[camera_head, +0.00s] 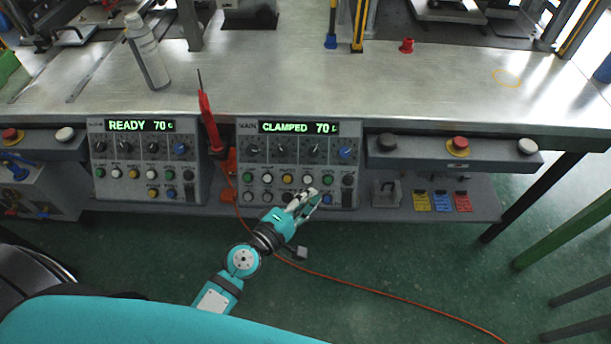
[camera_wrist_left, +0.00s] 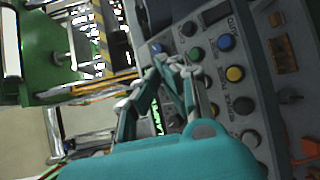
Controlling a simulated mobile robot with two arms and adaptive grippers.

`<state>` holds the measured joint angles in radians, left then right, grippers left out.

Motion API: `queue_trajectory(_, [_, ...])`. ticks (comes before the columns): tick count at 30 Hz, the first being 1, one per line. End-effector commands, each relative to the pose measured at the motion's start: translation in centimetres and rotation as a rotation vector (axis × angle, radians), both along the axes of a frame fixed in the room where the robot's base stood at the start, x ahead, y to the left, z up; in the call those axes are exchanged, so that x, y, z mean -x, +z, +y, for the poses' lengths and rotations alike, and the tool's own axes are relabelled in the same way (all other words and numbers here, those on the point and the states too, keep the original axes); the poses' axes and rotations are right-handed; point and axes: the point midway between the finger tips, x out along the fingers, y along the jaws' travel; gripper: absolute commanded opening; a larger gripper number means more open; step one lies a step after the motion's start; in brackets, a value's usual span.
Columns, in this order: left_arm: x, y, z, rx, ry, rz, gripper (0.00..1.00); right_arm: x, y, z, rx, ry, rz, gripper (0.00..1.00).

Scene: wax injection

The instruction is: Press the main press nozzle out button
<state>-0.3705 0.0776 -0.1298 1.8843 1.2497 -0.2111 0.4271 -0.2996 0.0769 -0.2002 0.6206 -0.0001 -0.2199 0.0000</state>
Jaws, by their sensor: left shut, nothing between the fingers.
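The MAIN control panel (camera_head: 243,160) stands under the bench top, its display (camera_head: 298,128) reading CLAMPED 70. Below its knobs are two rows of coloured buttons, including a yellow button (camera_head: 287,179). My left gripper (camera_head: 314,196) is shut and empty, its fingertips in front of the lower right buttons and partly hiding them. In the left wrist view my gripper's fingers (camera_wrist_left: 180,72) are close to the panel face, near a green button (camera_wrist_left: 196,54), a blue button (camera_wrist_left: 226,43) and a yellow button (camera_wrist_left: 235,74). I cannot tell whether they touch one. The button labels are too blurred to read surely.
A second panel (camera_head: 97,165) reading READY 70 stands to the left. A red probe (camera_head: 208,122) with an orange cable (camera_head: 380,288) hangs between the panels. A red button (camera_head: 460,143) sits on the right ledge. A white bottle (camera_head: 147,55) stands on the bench (camera_head: 290,85).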

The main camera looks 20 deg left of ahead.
Motion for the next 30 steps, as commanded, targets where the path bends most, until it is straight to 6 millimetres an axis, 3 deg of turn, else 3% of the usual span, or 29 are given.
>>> queue_trajectory(14, [-0.3, 0.0, 0.1, 0.009, 0.001, -0.004, 0.00, 0.0, -0.3, -0.5, 0.005, 0.002, 0.001, 0.40])
queue_trajectory(30, [-5.2, -4.6, 1.5, 0.007, 0.000, -0.005, 0.00, 0.1, -4.3, -0.4, 0.005, 0.001, 0.001, 0.40])
